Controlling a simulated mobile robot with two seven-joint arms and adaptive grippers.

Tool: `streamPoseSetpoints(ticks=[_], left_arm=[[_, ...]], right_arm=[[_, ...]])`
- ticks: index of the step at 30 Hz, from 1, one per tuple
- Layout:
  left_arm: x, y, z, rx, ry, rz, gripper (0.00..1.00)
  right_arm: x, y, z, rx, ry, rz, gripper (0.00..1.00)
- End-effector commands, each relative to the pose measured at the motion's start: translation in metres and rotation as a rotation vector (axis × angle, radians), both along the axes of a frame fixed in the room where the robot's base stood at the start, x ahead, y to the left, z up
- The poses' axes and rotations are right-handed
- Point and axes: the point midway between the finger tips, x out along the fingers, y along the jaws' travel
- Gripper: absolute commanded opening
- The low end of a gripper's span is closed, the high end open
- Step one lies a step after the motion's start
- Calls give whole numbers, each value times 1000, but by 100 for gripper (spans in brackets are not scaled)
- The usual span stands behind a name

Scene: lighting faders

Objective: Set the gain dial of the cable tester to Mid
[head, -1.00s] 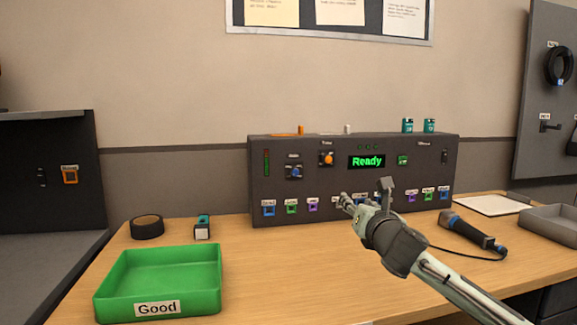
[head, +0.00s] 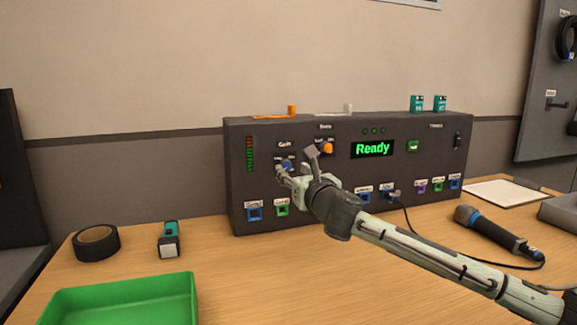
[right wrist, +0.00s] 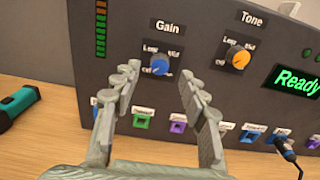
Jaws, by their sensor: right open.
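The cable tester (head: 345,215) is a dark box at the back of the bench with a lit green "Ready" display. Its blue Gain dial (right wrist: 160,64) is on the front, under the word "Gain". Small labels surround the dial; I cannot tell which one it points to. In the head view the dial (head: 287,164) is partly covered by my right gripper (head: 297,164). My right gripper is open and empty, its fingers (right wrist: 159,71) spread left and right of the dial in the right wrist view. I cannot tell whether they touch it. My left gripper is not in view.
An orange Tone dial (right wrist: 237,57) sits right of Gain. A row of coloured ports runs below, with a cable plug (head: 392,194) in one. Black tape (head: 96,243), a teal-and-black tool (head: 169,240), a green tray (head: 120,300) and a handheld device (head: 495,232) lie on the bench.

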Motion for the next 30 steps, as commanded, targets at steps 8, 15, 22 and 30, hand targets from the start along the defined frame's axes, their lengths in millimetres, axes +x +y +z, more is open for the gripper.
streamPoseSetpoints(ticks=[8, 15, 22, 30], left_arm=[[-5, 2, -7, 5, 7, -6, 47], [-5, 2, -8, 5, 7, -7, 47], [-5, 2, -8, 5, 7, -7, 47], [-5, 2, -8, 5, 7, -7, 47]], right_arm=[[32, 10, 1, 1, 0, -1, 43], [35, 12, 0, 1, 0, 0, 43], [35, 11, 0, 1, 0, 0, 26], [35, 11, 0, 1, 0, 0, 0]])
